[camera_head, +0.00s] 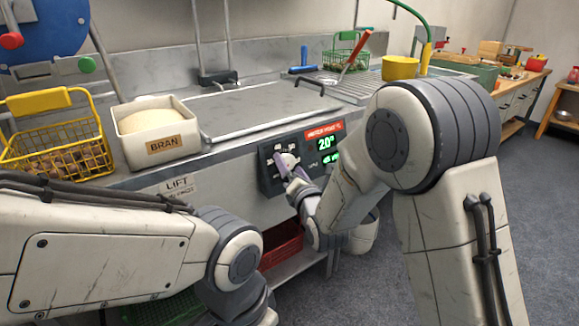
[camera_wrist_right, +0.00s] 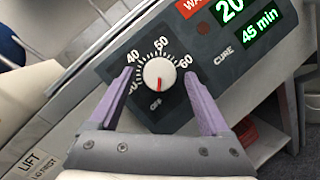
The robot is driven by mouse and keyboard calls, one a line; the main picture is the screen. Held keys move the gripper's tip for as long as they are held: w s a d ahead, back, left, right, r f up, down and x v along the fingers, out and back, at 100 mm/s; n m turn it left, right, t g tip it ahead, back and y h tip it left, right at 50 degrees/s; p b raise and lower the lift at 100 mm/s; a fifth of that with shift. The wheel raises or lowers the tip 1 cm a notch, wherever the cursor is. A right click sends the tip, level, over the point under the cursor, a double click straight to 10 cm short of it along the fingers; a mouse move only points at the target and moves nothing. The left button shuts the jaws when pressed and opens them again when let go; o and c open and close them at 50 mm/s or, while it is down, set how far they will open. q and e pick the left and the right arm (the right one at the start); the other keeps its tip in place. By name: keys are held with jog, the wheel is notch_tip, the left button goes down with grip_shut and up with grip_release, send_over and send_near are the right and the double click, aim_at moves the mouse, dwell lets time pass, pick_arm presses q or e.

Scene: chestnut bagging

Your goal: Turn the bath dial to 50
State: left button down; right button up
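The bath dial is a round white knob (camera_wrist_right: 159,74) on a dark control panel (camera_head: 268,178), with marks 40, 50, 60 and OFF around it. Its red pointer line points down toward OFF in the right wrist view. My right gripper (camera_wrist_right: 158,76) is open, its purple fingers on either side of the knob, with gaps showing between them and it. In the head view the right gripper (camera_head: 287,170) is at the panel and partly covers the dial. My left arm crosses the lower left; its gripper is out of view.
Green digits (camera_wrist_right: 232,10) read 20, with 45 min (camera_wrist_right: 260,34) below. Above the panel is the metal bath's closed lid (camera_head: 250,108). A BRAN box (camera_head: 158,147) and a yellow wire basket of chestnuts (camera_head: 40,105) stand left; a red crate (camera_head: 282,246) sits below.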

grip_shut()
